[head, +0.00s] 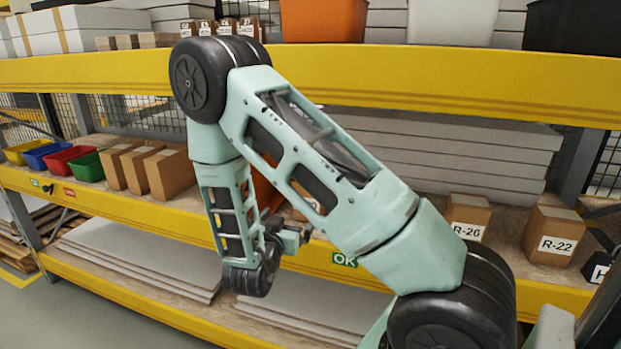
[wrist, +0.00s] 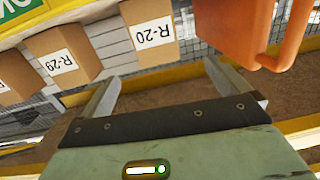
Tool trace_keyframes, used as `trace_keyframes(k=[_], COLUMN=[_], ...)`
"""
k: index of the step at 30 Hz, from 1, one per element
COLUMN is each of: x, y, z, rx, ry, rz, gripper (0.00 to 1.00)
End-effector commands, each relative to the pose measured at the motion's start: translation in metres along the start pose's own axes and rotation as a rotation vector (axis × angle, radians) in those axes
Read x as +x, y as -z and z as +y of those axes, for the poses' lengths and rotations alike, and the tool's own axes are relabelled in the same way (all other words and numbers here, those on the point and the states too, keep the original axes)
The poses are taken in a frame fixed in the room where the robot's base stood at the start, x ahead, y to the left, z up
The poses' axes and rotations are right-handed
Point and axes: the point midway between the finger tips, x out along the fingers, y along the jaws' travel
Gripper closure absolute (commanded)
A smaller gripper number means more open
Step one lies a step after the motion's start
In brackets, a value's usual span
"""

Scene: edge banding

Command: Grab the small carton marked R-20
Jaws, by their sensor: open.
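The small brown carton marked R-20 (wrist: 151,55) shows in the upper middle of the wrist view, its white label facing me. In the head view my arm hides it, or nearly so. My gripper (wrist: 162,72) is open and empty. In the wrist view its two fingers spread wide to either side below the carton, which lies beyond the fingertips and apart from them. In the head view my gripper (head: 294,238) is small and partly hidden at the shelf's front edge.
In the wrist view an orange bin (wrist: 238,28) stands close right of the R-20 carton, and a carton marked R-29 (wrist: 68,50) stands to its left. The head view shows cartons R-26 (head: 467,216) and R-22 (head: 553,236), plus the yellow shelf beam (head: 130,213).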

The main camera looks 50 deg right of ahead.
Motion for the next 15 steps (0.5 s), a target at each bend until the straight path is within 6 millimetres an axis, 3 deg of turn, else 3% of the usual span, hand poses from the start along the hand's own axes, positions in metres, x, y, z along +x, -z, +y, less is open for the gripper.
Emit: trace_keyframes(k=[1,5,15], x=[0.002,0.013,0.081], y=[0.009,0.016,0.02], z=[0.005,0.011,0.013], rx=[-0.01,-0.017,-0.016], ry=[-0.018,-0.04,-0.039], rz=[0.029,0.067,0.067], gripper=[0.0,0.0,0.0])
